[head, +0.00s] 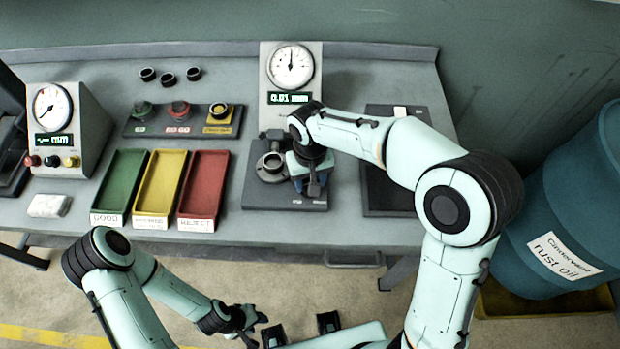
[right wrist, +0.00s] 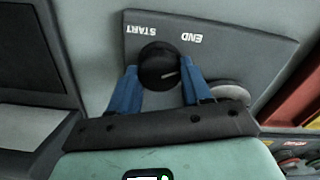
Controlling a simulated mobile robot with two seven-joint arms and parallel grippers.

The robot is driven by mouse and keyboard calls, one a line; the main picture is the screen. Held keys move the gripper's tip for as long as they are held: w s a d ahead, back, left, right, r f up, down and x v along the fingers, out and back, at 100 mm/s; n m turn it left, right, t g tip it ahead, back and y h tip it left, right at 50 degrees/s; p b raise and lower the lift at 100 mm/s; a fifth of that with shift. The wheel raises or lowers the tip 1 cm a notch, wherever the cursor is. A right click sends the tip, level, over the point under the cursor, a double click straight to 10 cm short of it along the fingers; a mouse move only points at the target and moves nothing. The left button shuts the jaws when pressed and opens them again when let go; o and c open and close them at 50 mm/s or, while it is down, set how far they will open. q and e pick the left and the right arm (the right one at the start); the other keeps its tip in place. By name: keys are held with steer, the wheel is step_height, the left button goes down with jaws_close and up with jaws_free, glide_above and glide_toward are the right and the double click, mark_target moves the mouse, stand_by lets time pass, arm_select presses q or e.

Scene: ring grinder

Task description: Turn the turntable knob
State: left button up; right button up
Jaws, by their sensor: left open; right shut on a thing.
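The black turntable knob (right wrist: 158,66) is on a dark grey base plate (head: 257,197). In the right wrist view it has a white pointer line aimed to the right, with START printed at its upper left and END at its upper right. The blue fingers of my right gripper (right wrist: 161,80) are on both sides of the knob, shut on it. In the head view, my right gripper (head: 312,180) hides the knob. A round metal turntable (head: 270,166) is just left of it. My left gripper (head: 257,324) is open and empty, low in front of the bench.
A dial gauge (head: 291,67) stands behind the plate. Green (head: 121,184), yellow (head: 161,184) and red (head: 204,187) trays lie to the left. A second gauge box (head: 67,125) stands far left. Several dark rings (head: 168,79) lie at the back. A blue barrel (head: 560,210) is at right.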

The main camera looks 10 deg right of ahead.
steer(key=shift+r, duration=0.1)
stand_by(0.3)
steer(key=o, duration=1.1)
steer(key=shift+c, duration=0.2)
arm_select(q)
steer(key=shift+w+r+p, duration=0.8)
steer(key=shift+r+p, duration=0.1)
steer(key=shift+r, duration=0.25)
arm_select(e)
step_height(320, 180, up, 13)
steer(key=shift+r, duration=0.2)
